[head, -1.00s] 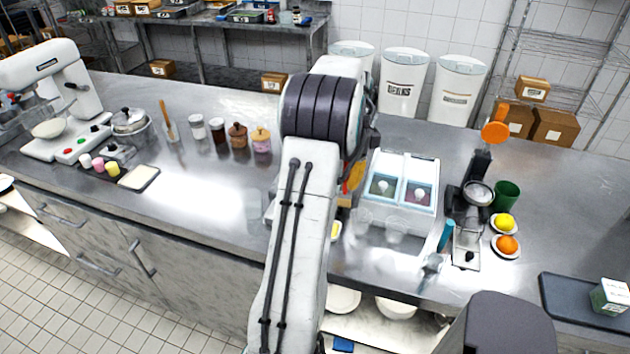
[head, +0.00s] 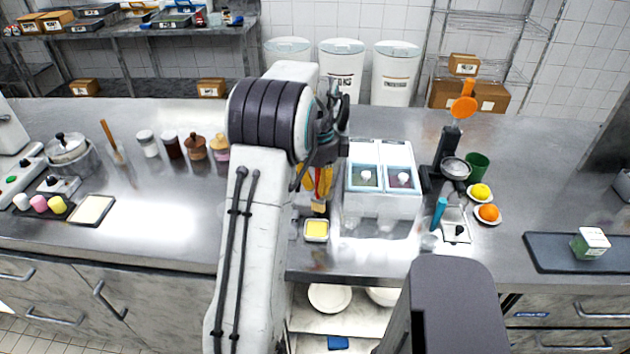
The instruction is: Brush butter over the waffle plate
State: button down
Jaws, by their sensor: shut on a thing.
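My gripper (head: 319,179), with orange fingers, is to the right of my forearm and partly hidden by my wrist. It is shut on a brush (head: 319,207) with a reddish handle, whose pale bristles point down. The bristle end is just behind and above a small square dish of yellow butter (head: 316,230) near the counter's front edge; I cannot tell whether they touch. I cannot make out a waffle plate; my arm hides part of the counter.
A white two-well dispenser (head: 382,190) stands close right of my gripper. Further right are a juicer (head: 455,165), a green cup (head: 477,167), a lemon and an orange on saucers. Several jars (head: 195,147) stand left of my arm.

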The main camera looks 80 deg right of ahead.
aim_at(317, 198)
jog(key=shift+w+f, duration=0.15)
jog(key=shift+f, duration=0.2)
jog(key=shift+f+b, duration=2.55)
jog(key=shift+f, duration=0.25)
jog(key=shift+f+b, duration=0.3)
jog(key=shift+f, duration=0.3)
jog(key=shift+r, duration=0.1)
jog(key=shift+r+p, duration=3)
jog(key=shift+r, duration=0.5)
